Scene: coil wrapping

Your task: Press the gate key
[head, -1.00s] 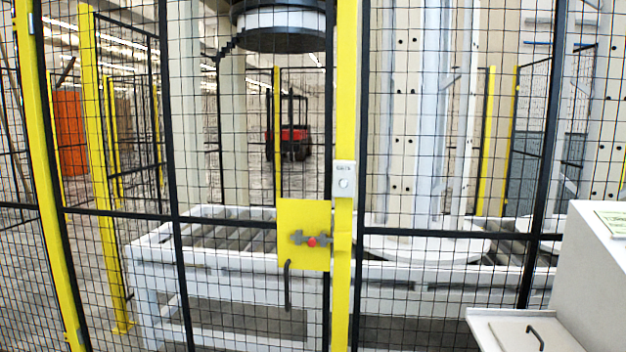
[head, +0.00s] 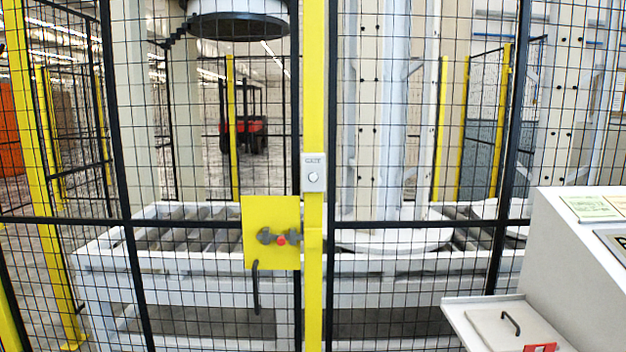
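The gate key is a small grey-white box (head: 313,172) with a round pale button, fixed on the yellow gate post (head: 314,280) near the middle of the head view. Its label seems to read GATE. Left of it, a yellow lock plate (head: 271,215) carries a grey latch with a red knob (head: 281,239) and a dark handle (head: 256,287) below. The mesh gate looks shut. Neither of my grippers shows in the head view.
A white control desk (head: 575,260) with an open drawer-like shelf (head: 510,330) stands at the right front. Behind the mesh are a white roller conveyor (head: 190,255) and a round turntable (head: 390,240). A red forklift (head: 250,135) stands far back.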

